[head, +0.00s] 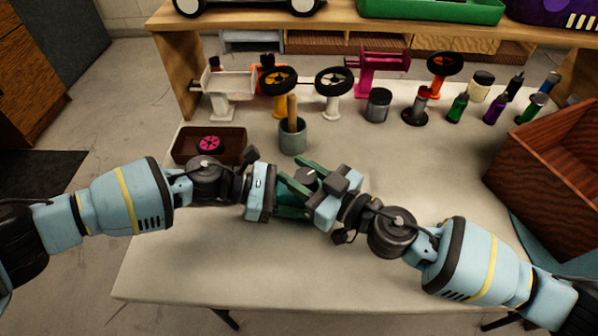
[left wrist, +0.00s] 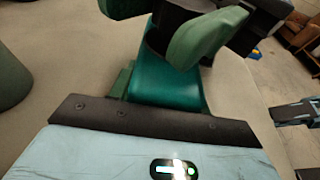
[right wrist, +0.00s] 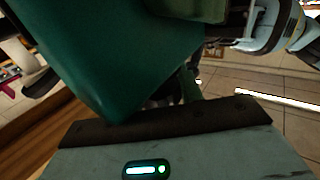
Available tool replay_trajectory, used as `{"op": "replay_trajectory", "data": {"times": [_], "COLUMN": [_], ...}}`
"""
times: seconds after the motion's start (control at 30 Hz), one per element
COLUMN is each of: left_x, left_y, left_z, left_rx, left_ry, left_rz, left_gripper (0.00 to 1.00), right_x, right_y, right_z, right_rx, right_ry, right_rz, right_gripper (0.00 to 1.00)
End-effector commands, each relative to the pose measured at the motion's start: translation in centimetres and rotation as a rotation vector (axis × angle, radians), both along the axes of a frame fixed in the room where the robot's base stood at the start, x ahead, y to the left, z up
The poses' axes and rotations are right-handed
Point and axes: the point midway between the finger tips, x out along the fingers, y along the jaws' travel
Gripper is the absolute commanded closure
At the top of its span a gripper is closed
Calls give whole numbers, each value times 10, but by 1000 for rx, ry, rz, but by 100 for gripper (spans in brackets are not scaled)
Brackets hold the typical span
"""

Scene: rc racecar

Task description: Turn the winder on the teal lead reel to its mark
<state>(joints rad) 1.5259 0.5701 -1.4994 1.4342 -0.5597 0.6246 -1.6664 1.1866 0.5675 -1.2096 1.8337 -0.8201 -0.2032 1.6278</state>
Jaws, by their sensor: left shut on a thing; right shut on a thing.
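The teal lead reel (left wrist: 166,85) is held up between my two grippers over the middle of the table. It also shows large and close in the right wrist view (right wrist: 105,60). In the head view most of it is hidden by the grippers. Its dark round winder (head: 306,180) faces up, with a small pale mark. My left gripper (head: 283,205) is shut on the reel's body from the left. My right gripper (head: 301,181) comes from the right, its green fingers closed on either side of the winder. How the winder lines up with its mark is too small to tell.
A brown tray (head: 180,147) with a pink wheel lies behind on the left. A grey-green cup (head: 292,140) with a wooden handle stands behind the grippers. Reels, jars and bottles line the back. A wooden box (head: 545,190) stands at right. The table's front (head: 260,270) is clear.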

Motion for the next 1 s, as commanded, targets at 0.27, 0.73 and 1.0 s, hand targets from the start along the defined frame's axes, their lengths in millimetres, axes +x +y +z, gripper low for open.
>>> {"op": "replay_trajectory", "data": {"times": [0.27,0.73,1.0], "left_x": [-1,-1,-2], "left_y": [0,0,0], "left_z": [-1,-2,-2], "left_rx": [1,2,3], "left_ry": [3,2,3], "left_rz": [0,-2,-2], "left_gripper": [73,73,73], "right_x": [0,3,5], "right_y": [1,-3,-6], "right_z": [1,2,3], "right_rx": [8,9,7], "right_ry": [10,10,5], "right_rz": [-194,-543,-675], "right_gripper": [87,87,87]}}
